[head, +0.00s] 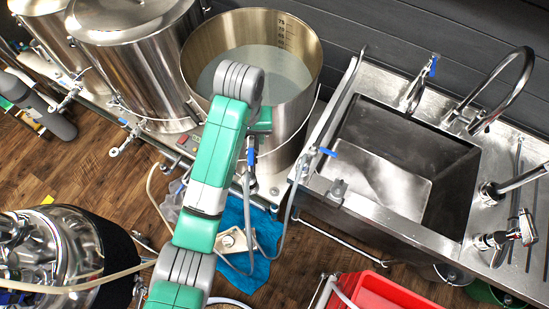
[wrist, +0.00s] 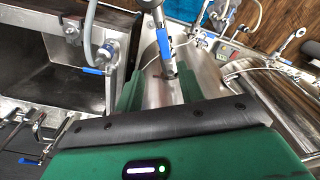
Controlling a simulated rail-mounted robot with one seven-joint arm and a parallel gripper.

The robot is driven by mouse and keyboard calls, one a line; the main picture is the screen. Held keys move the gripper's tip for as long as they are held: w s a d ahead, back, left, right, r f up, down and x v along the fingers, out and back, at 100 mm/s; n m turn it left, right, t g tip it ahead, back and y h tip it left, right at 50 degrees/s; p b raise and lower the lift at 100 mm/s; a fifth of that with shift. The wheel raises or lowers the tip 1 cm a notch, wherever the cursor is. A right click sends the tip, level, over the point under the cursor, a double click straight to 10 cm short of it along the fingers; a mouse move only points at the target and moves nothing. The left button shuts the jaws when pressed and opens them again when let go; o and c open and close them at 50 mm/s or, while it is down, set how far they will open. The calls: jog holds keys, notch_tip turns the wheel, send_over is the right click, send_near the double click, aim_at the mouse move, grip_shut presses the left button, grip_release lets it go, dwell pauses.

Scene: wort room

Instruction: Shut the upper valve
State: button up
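A valve with a blue lever (head: 251,157) is on the front of the open steel pot (head: 290,140). In the wrist view the same blue lever (wrist: 163,44) points toward my gripper (wrist: 162,84). The two green fingers are spread apart, one on each side of the lever's line, with a gap between them. I cannot tell whether they touch the valve. A second blue lever (head: 328,152) is on the pipe at the sink's left edge; it also shows in the wrist view (wrist: 92,71). Which valve counts as upper is not clear.
The steel sink (head: 400,165) with its taps stands right of the pot. Lidded steel kettles (head: 135,60) stand to the left. Grey hoses (head: 282,225) hang below the valve over a blue cloth (head: 232,215). A red crate (head: 375,292) is at the bottom.

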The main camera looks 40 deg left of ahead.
aim_at(251, 157)
jog(key=shift+s+a+f, duration=0.15)
jog(key=shift+s+f, duration=0.25)
jog(key=shift+f, duration=0.05)
notch_tip(251, 157, down, 3)
jog(key=b, duration=0.3)
jog(key=shift+f+p, duration=0.3)
jog(key=shift+f, duration=1.95)
grip_shut()
